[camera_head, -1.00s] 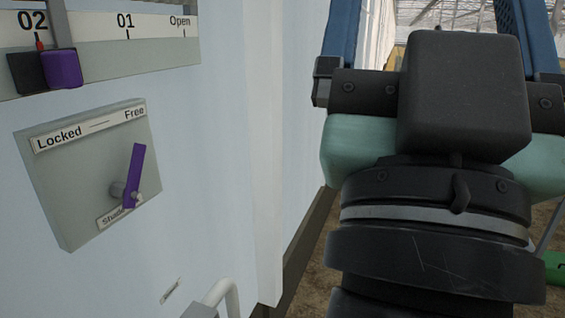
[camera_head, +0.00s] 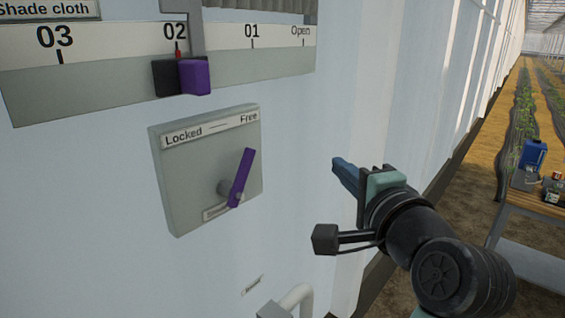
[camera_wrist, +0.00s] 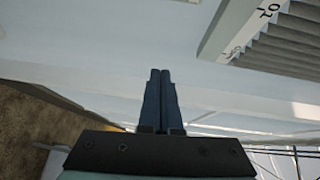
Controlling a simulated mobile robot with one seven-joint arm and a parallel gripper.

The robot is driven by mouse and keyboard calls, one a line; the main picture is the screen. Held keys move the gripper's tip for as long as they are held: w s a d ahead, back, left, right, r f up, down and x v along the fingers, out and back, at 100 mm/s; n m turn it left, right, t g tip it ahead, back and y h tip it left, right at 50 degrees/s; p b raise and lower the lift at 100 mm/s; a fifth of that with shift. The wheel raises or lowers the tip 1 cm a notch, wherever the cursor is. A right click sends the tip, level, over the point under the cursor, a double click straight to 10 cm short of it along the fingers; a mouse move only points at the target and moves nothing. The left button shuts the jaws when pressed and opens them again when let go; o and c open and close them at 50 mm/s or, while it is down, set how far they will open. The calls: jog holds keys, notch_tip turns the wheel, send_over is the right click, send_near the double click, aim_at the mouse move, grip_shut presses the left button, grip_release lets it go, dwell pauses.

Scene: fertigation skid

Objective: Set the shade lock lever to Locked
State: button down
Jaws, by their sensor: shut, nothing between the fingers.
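The shade lock lever (camera_head: 241,178) is a purple bar on a grey square plate (camera_head: 183,190) on the pale wall. Its upper end tilts right, toward the word Free; Locked is printed at the plate's upper left. A small label below the pivot is partly covered by the lever. My gripper (camera_head: 338,163) is right of the plate, apart from the lever, with its blue fingers pointing to the upper left. In the wrist view the fingers (camera_wrist: 158,80) lie together with nothing between them. The lever is not in the wrist view.
Above the plate is a shade cloth scale (camera_head: 100,88) with a purple slider (camera_head: 195,77) near 02. A pale pipe (camera_head: 295,300) sticks out below the plate. A wooden table (camera_head: 540,203) with a blue jug (camera_head: 533,153) stands at the right, beside plant rows.

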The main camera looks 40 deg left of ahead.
jog(key=s+a+f+m+g+y, duration=0.2)
jog(key=a+f+g, duration=0.1)
jog(key=a+g, duration=0.2)
jog(key=shift+f, duration=0.35)
jog(key=a+p, duration=0.7)
jog(key=a, duration=0.2)
jog(key=shift+a+r, duration=0.15)
jog(key=shift+a, duration=0.05)
